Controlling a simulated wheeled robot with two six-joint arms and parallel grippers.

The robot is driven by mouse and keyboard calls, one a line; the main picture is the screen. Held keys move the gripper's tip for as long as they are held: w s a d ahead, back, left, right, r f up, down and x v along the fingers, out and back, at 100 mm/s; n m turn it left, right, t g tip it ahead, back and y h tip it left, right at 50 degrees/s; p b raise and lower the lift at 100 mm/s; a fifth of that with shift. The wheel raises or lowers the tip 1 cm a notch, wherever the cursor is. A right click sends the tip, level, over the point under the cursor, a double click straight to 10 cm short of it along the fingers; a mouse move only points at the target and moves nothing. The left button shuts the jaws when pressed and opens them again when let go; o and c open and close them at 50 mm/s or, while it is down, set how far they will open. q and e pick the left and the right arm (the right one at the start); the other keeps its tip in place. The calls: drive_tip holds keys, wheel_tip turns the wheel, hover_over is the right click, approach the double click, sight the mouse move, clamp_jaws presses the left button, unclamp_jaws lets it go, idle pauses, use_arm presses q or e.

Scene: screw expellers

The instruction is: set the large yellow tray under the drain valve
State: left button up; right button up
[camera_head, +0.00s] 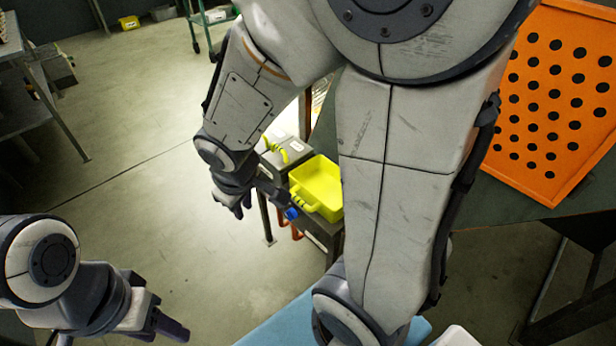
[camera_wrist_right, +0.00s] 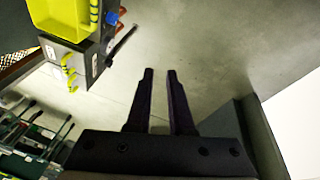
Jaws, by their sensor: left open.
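A yellow open-topped box (camera_head: 318,185) sits on a grey machine in the middle of the head view; it also shows at the top left of the right wrist view (camera_wrist_right: 62,18). A smaller-looking yellow bin (camera_head: 130,23) lies far back on the floor. I cannot tell which is the large tray. A blue knob (camera_head: 292,213), possibly the drain valve, is beside the nearer box. My right gripper (camera_head: 238,207) is left of the machine. Its fingers (camera_wrist_right: 160,72) are apart with only floor between them. My left gripper (camera_head: 170,325) is open and empty at the lower left.
The grey machine (camera_wrist_right: 93,60) carries yellow coils and a dark lever. An orange perforated panel (camera_head: 550,95) lies on a dark bench at right. A light-blue surface (camera_head: 275,325) is at the bottom. A grey table (camera_head: 25,100) stands at left. The floor (camera_head: 140,160) between is clear.

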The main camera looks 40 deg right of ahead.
drive_tip(key=w+d+f+m+t, duration=0.1)
drive_tip(key=w+d+f, duration=0.35)
drive_tip(key=d, duration=0.55)
drive_tip(key=m+t+y+b, duration=0.1)
drive_tip(key=m+t, duration=0.1)
approach(306, 195)
drive_tip(key=shift+s+a+f, duration=0.1)
drive_tip(key=shift+a, duration=0.05)
drive_tip(key=shift+s+f, duration=0.15)
drive_tip(key=shift+f, duration=0.1)
drive_tip(key=b+x, duration=0.2)
drive_tip(key=x, duration=0.2)
drive_tip(key=shift+f+b, duration=0.3)
drive_tip(key=x, duration=0.2)
drive_tip(key=b+x, duration=0.1)
drive_tip(key=w+b+x, duration=0.1)
drive_tip(key=x, duration=0.1)
drive_tip(key=shift+w+d, duration=0.15)
drive_tip(key=shift+d, duration=0.1)
clamp_jaws()
